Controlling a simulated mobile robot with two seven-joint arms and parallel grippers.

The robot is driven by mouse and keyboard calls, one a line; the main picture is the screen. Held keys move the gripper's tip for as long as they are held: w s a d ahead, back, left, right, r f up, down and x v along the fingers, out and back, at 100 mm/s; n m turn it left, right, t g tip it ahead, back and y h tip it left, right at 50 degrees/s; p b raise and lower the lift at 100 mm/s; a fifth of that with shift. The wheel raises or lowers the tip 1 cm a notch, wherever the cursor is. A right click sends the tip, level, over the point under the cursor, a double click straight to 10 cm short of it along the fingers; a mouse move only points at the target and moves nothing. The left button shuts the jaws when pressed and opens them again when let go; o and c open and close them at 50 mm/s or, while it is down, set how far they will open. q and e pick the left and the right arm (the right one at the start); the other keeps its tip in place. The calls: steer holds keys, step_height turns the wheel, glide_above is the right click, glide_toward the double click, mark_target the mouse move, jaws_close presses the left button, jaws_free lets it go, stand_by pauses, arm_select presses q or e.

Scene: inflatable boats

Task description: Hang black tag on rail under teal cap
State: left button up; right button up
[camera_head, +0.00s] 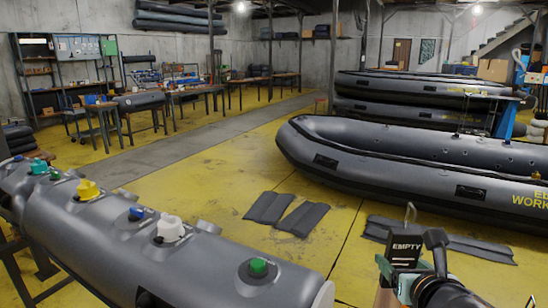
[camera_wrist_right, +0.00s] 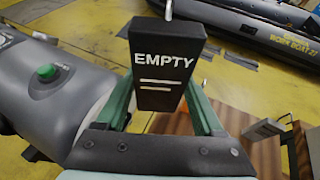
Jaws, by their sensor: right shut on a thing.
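The black tag (camera_head: 405,248) reads EMPTY in white and has a metal hook at its top. My right gripper (camera_head: 408,268) is shut on it and holds it upright, in the air right of the grey tube. In the right wrist view the tag (camera_wrist_right: 160,68) sits between the two green fingers (camera_wrist_right: 160,100), its hook cut off by the top edge. The teal cap (camera_head: 39,167) is at the far left end of the grey inflatable tube (camera_head: 215,258), well away from the tag. I cannot make out a rail under it. My left gripper is not in view.
The tube also carries yellow (camera_head: 88,188), blue (camera_head: 137,213), white (camera_head: 170,229) and green (camera_head: 258,266) caps. Dark flat pads (camera_head: 302,219) lie on the yellow floor. A large grey boat (camera_head: 400,160) stands behind. In the right wrist view a wooden surface (camera_wrist_right: 178,122) is below the tag.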

steer(key=shift+n+y, duration=0.6)
steer(key=shift+y, duration=0.1)
steer(key=s+a+r, duration=0.1)
steer(key=a, duration=0.1)
steer(key=s+a+r, duration=0.1)
steer(key=s+r, duration=0.1)
steer(key=shift+a+p, duration=0.3)
steer(key=shift+a, duration=0.05)
steer(key=shift+w, duration=0.1)
